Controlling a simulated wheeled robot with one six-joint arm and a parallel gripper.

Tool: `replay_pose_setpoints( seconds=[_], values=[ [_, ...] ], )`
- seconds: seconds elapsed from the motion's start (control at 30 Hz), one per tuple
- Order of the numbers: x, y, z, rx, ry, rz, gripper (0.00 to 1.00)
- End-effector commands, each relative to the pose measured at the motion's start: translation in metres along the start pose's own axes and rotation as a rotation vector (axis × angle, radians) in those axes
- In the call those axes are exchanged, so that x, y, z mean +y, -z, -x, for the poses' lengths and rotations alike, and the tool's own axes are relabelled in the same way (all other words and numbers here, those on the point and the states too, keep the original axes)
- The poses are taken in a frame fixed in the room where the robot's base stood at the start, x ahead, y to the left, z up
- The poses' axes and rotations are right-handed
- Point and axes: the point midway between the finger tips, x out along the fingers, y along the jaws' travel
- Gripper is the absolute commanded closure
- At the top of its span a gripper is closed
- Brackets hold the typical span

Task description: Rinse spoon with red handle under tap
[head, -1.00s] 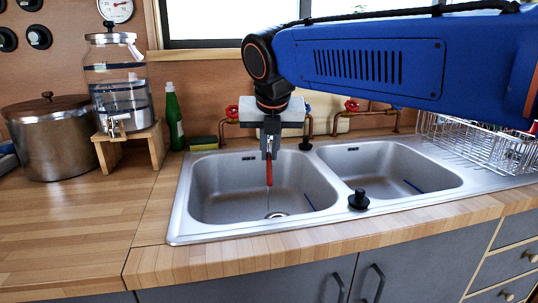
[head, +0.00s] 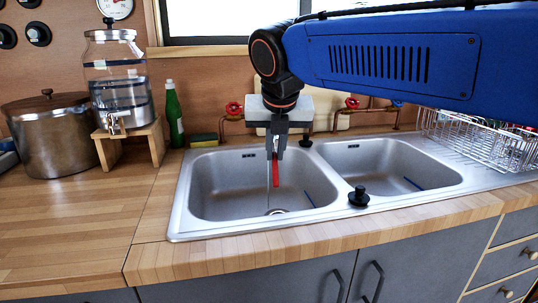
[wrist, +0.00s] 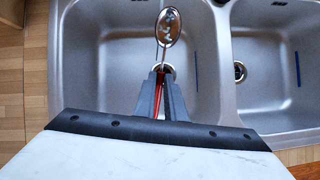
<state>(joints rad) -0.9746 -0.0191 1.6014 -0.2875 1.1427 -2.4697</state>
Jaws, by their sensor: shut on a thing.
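My gripper (head: 276,156) points down over the left sink basin (head: 225,190) and is shut on the red-handled spoon. The spoon's red handle (head: 275,177) shows below the fingers in the head view, and between them in the wrist view (wrist: 158,97). A red tap knob (head: 234,108) on copper pipe stands behind the left basin.
The right basin (head: 385,170) is empty but for a blue mark. A black knob (head: 359,197) stands on the front rim. A wire rack (head: 470,145) is at right. A green bottle (head: 174,115), sponge (head: 204,140), pot (head: 52,135) and glass dispenser (head: 118,85) stand left.

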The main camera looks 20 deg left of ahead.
Motion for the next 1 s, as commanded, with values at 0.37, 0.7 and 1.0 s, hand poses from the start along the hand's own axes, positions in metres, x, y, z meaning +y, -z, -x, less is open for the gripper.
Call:
replay_pose_setpoints(
  seconds=[0.37, 0.7, 1.0],
  values=[
    [-0.001, 0.021, 0.012, 0.000, -0.001, 0.000, 1.00],
    [-0.001, 0.041, 0.023, -0.001, -0.001, 0.001, 1.00],
    [-0.002, 0.053, 0.029, 0.000, 0.000, 0.002, 1.00]
  ],
)
